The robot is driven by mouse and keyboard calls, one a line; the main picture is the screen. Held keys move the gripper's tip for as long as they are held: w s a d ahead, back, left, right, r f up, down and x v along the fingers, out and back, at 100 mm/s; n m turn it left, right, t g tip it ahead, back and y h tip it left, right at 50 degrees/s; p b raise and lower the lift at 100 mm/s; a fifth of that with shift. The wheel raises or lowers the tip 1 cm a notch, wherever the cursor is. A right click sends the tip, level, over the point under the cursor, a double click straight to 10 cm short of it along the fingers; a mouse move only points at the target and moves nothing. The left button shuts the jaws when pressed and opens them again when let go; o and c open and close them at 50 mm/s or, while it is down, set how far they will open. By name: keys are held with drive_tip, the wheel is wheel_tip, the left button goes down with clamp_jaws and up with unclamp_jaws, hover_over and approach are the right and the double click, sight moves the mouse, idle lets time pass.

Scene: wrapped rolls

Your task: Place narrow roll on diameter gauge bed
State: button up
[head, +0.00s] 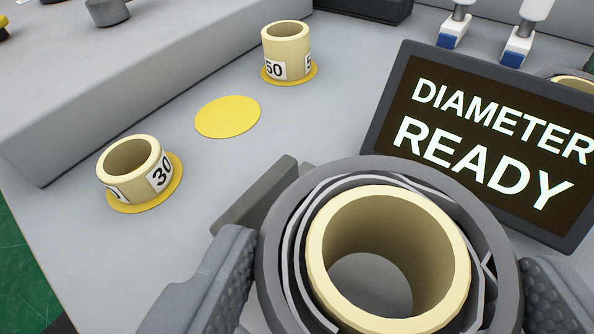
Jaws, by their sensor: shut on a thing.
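A cream hollow roll (318,243) fills the bottom middle of the view, close to the camera, with its open end facing up. A dark grey ring (280,222) with thin grey layers inside it surrounds the roll. My gripper (385,295) has one ridged finger on each side of the ring and is shut on the roll. A dark display (475,145) behind it reads "DIAMETER READY". I cannot make out a gauge bed surface; a grey block (257,195) juts out behind the ring. The roll's underside is hidden.
A roll marked 30 (130,178) and a roll marked 50 (288,52) stand on yellow discs. An empty yellow disc (227,117) lies between them. A raised grey ledge (150,75) runs along the left. Two white posts with blue parts (518,50) stand behind the display.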

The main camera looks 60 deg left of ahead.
drive_tip(key=shift+w+a+f, duration=0.1)
drive_tip(key=shift+w+a, duration=0.1)
drive_tip(key=shift+a, duration=0.5)
drive_tip(key=shift+w+a, duration=0.2)
drive_tip(key=shift+a, duration=0.45)
drive_tip(key=f, duration=0.1)
drive_tip(key=f+b, duration=0.1)
drive_tip(key=f, duration=0.1)
drive_tip(key=shift+a+f, duration=0.25)
drive_tip(key=shift+f, duration=0.1)
drive_tip(key=shift+r, duration=0.1)
drive_tip(key=o, duration=1.2)
drive_tip(key=shift+c, duration=0.2)
drive_tip(key=p+v, duration=0.1)
drive_tip(key=v, duration=1.1)
drive_tip(key=shift+p, duration=0.35)
